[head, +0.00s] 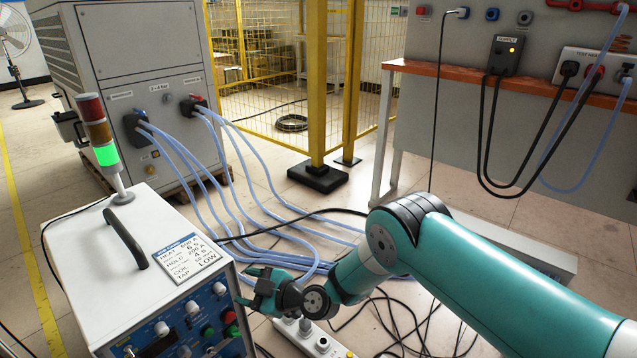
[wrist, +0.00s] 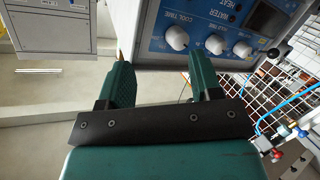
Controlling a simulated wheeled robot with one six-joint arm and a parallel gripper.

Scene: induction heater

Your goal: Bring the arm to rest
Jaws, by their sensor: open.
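My gripper (head: 258,290) is at the end of my teal arm, beside the right side of the heater cabinet's front panel in the head view. In the wrist view my gripper (wrist: 158,85) shows two teal fingers spread apart with nothing between them. The heater's blue control panel (wrist: 215,30), with white knobs, lies beyond the fingertips. In the head view the white heater cabinet (head: 130,250) carries a black handle, a settings card (head: 187,257) and a signal tower lit green (head: 106,154). I cannot tell the exact gap between fingers and panel.
Pale blue hoses (head: 262,215) and black cables cross the floor behind my gripper. A power strip (head: 318,343) lies below my wrist. A grey chiller cabinet (head: 150,85) stands behind. A bench with an orange edge (head: 470,72) and a yellow post (head: 316,90) stand at the right.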

